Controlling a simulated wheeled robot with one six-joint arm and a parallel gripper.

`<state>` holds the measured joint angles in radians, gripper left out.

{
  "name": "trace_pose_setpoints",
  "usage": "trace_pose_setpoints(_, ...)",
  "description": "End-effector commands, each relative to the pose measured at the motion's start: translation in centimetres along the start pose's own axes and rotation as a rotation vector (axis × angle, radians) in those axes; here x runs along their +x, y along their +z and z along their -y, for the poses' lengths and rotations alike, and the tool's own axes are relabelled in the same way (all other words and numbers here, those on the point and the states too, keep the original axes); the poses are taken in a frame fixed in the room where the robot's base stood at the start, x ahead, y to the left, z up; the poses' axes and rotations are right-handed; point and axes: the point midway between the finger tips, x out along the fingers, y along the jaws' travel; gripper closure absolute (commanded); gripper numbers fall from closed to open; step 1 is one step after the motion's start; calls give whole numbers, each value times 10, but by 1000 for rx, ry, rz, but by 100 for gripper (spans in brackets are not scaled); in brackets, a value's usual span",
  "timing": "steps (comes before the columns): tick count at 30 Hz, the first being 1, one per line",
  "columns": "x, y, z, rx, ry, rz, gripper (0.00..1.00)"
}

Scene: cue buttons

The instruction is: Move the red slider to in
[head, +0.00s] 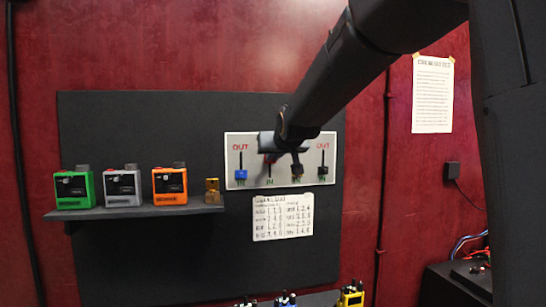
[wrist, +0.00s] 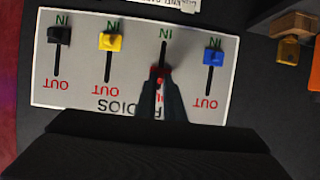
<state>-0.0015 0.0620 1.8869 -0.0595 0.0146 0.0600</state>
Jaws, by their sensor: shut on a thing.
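The white slider panel (head: 233,140) is on the dark wall board and appears upside down in the wrist view (wrist: 75,97). The red slider (wrist: 160,72) shows between my fingertips, towards the OUT end of its slot, with bare slot between it and the IN label. My gripper (wrist: 161,84) is shut on it. The blue slider (wrist: 213,57), yellow slider (wrist: 110,41) and black slider (wrist: 59,35) sit at their IN ends. In the head view my arm and gripper partly cover the panel's middle.
Green (head: 75,189), grey (head: 123,188) and orange (head: 170,187) boxes stand on a shelf (head: 150,211) left of the panel, with a small brass-coloured piece (head: 212,190) at its right end. A written sheet (head: 283,217) hangs below the panel.

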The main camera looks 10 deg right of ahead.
Motion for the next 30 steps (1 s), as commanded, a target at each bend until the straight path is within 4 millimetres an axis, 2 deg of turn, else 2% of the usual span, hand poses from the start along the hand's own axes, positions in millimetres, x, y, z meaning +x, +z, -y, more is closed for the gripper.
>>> trace_pose_setpoints(11,2,4,0,0,0,0,100)
trace_pose_setpoints(24,19,43,0,0,0,1,100)
trace_pose_setpoints(30,19,47,0,0,0,2,100)
